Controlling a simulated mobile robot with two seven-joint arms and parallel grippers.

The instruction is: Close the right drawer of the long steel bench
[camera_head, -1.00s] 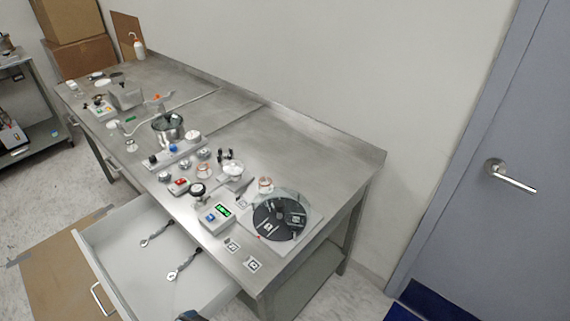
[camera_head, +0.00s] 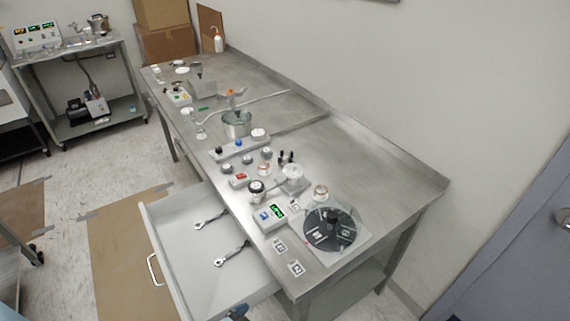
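The long steel bench (camera_head: 385,165) runs from the back left to the front right along the wall. Its right drawer (camera_head: 183,249) is pulled well out on the bench's left-facing front. The drawer is white inside, with a pale metal bar handle (camera_head: 153,269) on its front panel. Two wrenches lie in it, an upper one (camera_head: 210,220) and a lower one (camera_head: 232,254). The drawer's near corner is partly cut off by the bottom edge. Neither gripper can be made out; a small dark-blue piece at the bottom edge by the drawer is too cropped to identify.
A black disc plate (camera_head: 329,231), a box with a green display (camera_head: 270,216) and several small parts stand on the bench top. A brown floor mat (camera_head: 120,250) lies beside the drawer. A cart (camera_head: 95,115) stands at the back left. A blue-grey door (camera_head: 515,255) is at right.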

